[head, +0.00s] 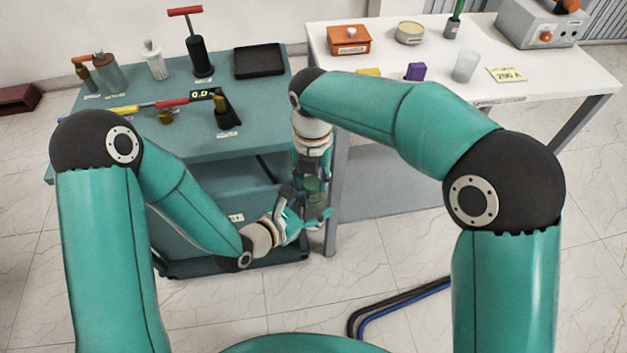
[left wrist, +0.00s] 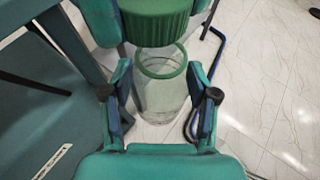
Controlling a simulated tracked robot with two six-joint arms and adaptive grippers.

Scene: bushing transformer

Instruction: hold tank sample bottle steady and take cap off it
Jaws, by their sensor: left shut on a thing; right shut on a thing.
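The tank sample bottle (left wrist: 164,100) is clear glass with a green ring (left wrist: 163,74) near its top. In the left wrist view it stands between the fingers of my left gripper (left wrist: 161,90), which is shut on it. The ribbed green cap (left wrist: 155,24) is at the bottle's top end, between the fingers of my right gripper, which is shut on it. Whether the cap still touches the bottle's neck cannot be told. In the head view my left gripper (head: 307,213) and right gripper (head: 313,178) meet in the gap between the tables; the bottle is small and mostly hidden there.
A teal table (head: 180,125) at left carries bottles, a pump with a red handle, a black tray (head: 259,61) and a meter. A white table (head: 390,70) at right holds an orange box (head: 349,40), a tin and a beaker. Black and blue cables (head: 400,298) lie on the floor.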

